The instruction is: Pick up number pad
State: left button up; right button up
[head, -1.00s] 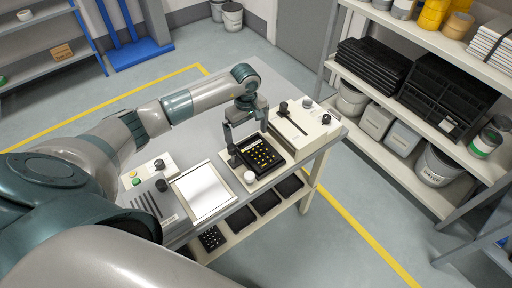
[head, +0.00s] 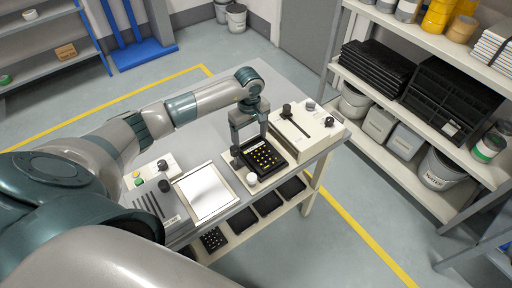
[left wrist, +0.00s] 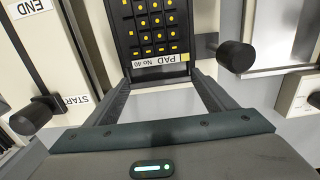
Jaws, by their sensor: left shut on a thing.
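The number pad (head: 262,156) is black with rows of yellow-marked keys. It is at the light-coloured station on the table's right half; I cannot tell whether it touches the surface under it. In the left wrist view the number pad (left wrist: 152,28) shows a white label reading "PAD No 40". My left gripper (head: 250,144) reaches down over the pad, one finger on each side, and is shut on it. In the left wrist view the left gripper (left wrist: 160,78) has its fingers at the pad's side edges near the label. My right gripper is not in view.
A cream box with a black lever (head: 303,127) stands right of the pad. A pale round knob (head: 252,179) is close in front. A white panel (head: 204,193) lies to the left. Dark trays (head: 268,203) sit on the lower shelf. Loaded shelving (head: 425,95) stands at the right.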

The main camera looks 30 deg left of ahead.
pick_arm(q)
jog(key=shift+r, duration=0.15)
jog(key=shift+r+b, duration=0.6)
notch_tip(320, 180, up, 2)
jog(key=shift+r+b, duration=0.25)
jog(key=shift+b, duration=0.55)
jog(key=d+r+b, duration=0.4)
jog(key=d+r, duration=0.3)
jog(key=d, duration=0.4)
jog(key=shift+w+d, duration=0.3)
jog(key=shift+d, duration=0.05)
